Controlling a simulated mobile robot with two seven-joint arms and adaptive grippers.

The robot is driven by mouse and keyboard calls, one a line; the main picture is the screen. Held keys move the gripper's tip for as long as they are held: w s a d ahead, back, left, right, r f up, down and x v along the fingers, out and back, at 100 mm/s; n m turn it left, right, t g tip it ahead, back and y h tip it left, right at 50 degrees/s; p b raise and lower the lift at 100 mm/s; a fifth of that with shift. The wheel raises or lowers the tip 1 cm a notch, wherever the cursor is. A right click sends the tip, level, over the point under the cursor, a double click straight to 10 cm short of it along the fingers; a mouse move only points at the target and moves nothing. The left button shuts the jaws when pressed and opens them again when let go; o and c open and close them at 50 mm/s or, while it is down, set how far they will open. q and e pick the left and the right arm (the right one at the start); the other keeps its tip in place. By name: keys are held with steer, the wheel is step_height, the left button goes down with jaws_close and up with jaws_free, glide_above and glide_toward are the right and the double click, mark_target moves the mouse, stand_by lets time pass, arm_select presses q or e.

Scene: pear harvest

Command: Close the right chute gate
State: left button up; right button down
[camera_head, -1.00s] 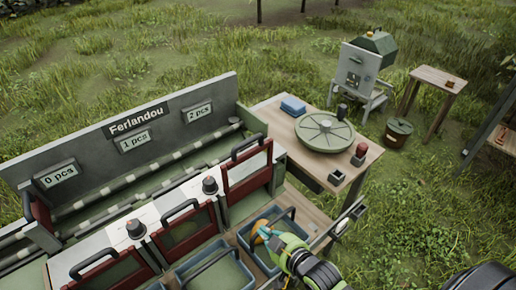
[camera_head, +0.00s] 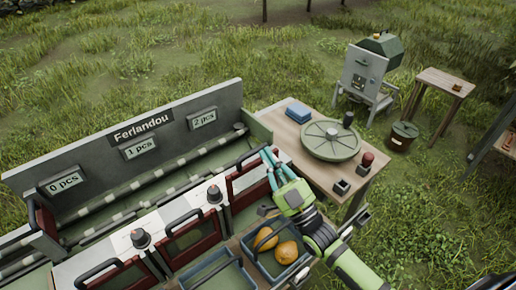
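The right chute gate (camera_head: 239,188) is a dark red frame with a black bar handle (camera_head: 248,158) on top. It is the rightmost gate on the grey sorting rack, below the "2 pcs" sign (camera_head: 203,119), and stands raised above its neighbours. My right gripper (camera_head: 268,152) has teal fingers beside the right end of this handle. The fingers look apart with nothing between them; whether they touch the handle I cannot tell. The gripper partly hides the gate's right side. My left gripper is not in view.
A blue-grey crate (camera_head: 249,266) with two yellow-orange pears (camera_head: 286,252) stands below the gate. Another gate (camera_head: 190,238) and an empty-looking crate (camera_head: 214,275) are to the left. A wooden table with a green round turntable (camera_head: 331,141) is behind my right arm.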

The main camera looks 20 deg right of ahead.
mark_target(252, 173)
steer(key=w, duration=0.1)
steer(key=w+a+p, duration=0.1)
steer(key=w, duration=0.1)
steer(key=shift+w+a+f, duration=0.2)
steer(key=shift+w+f, duration=0.05)
steer(key=shift+w, duration=0.05)
steer(key=shift+w+f, duration=0.1)
steer(key=shift+f, duration=0.65)
steer(key=shift+f, duration=0.15)
step_height(252, 173, down, 10)
steer(key=b, duration=0.9)
steer(key=shift+f, duration=0.15)
